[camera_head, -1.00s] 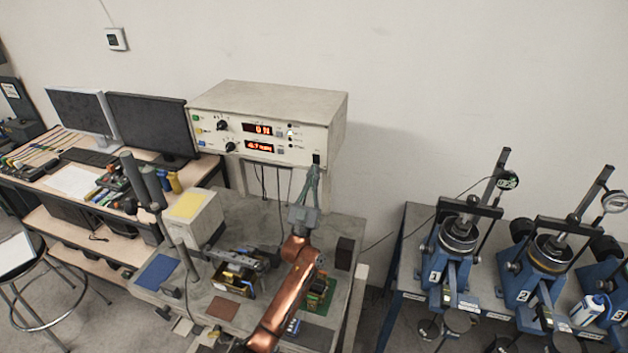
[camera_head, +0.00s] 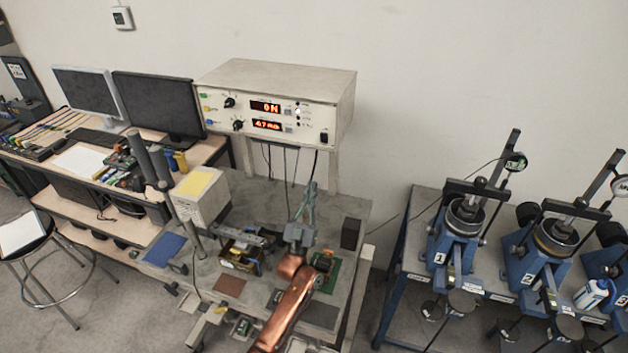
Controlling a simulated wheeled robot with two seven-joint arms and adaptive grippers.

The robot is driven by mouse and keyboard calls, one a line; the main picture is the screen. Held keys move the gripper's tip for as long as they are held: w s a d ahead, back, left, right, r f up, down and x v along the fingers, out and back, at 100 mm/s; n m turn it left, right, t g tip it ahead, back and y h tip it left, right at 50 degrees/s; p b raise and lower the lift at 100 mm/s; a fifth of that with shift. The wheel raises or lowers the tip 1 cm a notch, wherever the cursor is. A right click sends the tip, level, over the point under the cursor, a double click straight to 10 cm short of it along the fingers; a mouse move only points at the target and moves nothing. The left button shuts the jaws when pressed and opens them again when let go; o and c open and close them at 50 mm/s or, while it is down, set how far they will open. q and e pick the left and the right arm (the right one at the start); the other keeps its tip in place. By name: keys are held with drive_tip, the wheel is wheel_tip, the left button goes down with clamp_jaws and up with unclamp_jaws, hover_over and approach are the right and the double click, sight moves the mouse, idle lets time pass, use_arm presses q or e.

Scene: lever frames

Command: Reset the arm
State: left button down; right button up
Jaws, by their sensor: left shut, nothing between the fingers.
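My left gripper (camera_head: 305,192) shows in the head view at the end of the copper-coloured arm, over the middle of the grey machine table. Its fingers point up toward the back and are shut with nothing between them. The tips are below the control box (camera_head: 283,100), apart from it in the picture. The box has lit red displays and knobs on its front. The arm hides part of the table's front. My right gripper is not in view.
The grey table (camera_head: 345,205) carries a white block with a yellow top (camera_head: 198,192), a dark block (camera_head: 350,233) and a green board (camera_head: 328,272). Blue lever presses (camera_head: 455,235) stand on a bench at the right. A desk with monitors (camera_head: 158,103) and a stool (camera_head: 35,245) are at the left.

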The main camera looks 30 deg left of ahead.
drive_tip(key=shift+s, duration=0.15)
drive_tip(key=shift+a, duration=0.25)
